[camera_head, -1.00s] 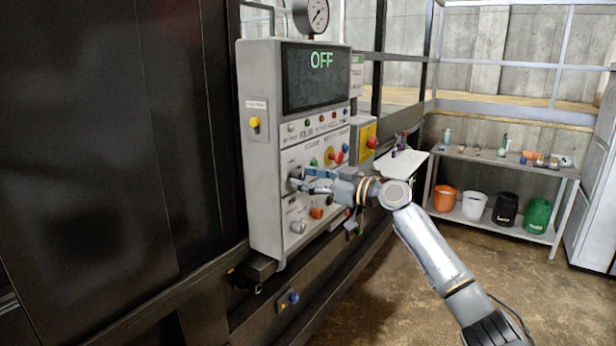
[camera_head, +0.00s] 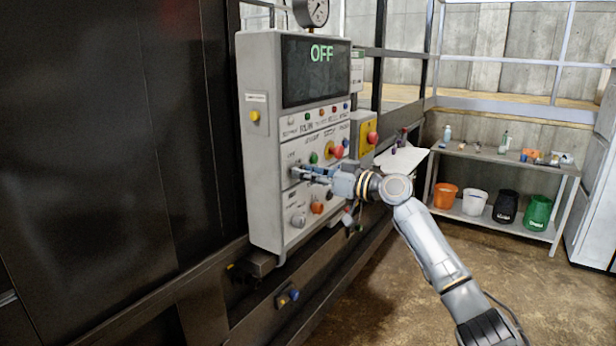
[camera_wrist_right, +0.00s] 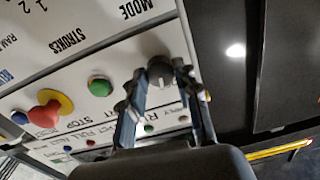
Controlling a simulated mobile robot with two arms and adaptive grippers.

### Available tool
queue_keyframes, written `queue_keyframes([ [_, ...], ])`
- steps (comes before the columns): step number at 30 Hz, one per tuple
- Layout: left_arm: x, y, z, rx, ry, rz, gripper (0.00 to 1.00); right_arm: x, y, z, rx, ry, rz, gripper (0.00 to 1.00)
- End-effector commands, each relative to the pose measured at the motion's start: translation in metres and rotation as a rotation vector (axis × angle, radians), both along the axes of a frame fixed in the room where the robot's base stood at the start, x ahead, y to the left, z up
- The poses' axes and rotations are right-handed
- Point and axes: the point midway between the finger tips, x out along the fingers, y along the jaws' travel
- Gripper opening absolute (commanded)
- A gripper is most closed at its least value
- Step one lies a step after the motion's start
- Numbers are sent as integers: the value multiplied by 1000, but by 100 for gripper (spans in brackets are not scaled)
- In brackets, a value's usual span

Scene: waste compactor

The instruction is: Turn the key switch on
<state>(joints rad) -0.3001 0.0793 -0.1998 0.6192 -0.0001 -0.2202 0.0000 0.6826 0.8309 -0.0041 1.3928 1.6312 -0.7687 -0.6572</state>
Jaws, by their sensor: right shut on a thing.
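The grey control box (camera_head: 262,160) stands at the middle left, and its dark display (camera_head: 316,72) reads "OFF" in green. My right gripper (camera_head: 299,172) reaches its front panel from the right. In the right wrist view, my right gripper (camera_wrist_right: 158,92) has its two fingers shut around a round grey switch knob (camera_wrist_right: 160,70) with a light mark on its face. The fingers hide the sides of the knob. My left gripper is not in view.
A red mushroom button (camera_wrist_right: 45,117) on a yellow ring and a green button (camera_wrist_right: 99,86) lie near the gripper. Below are a grey knob (camera_head: 298,221) and an orange button (camera_head: 317,208). A shelf (camera_head: 480,158) stands at the back right; the floor before it is clear.

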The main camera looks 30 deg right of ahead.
Motion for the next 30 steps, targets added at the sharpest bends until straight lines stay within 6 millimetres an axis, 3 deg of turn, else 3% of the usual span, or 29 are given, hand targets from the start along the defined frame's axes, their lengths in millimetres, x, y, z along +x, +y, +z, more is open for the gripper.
queue_keyframes([
  [18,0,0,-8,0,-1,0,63,0,0,2,522,212,0,0],
  [30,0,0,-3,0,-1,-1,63,0,0,1,731,298,-1,0],
])
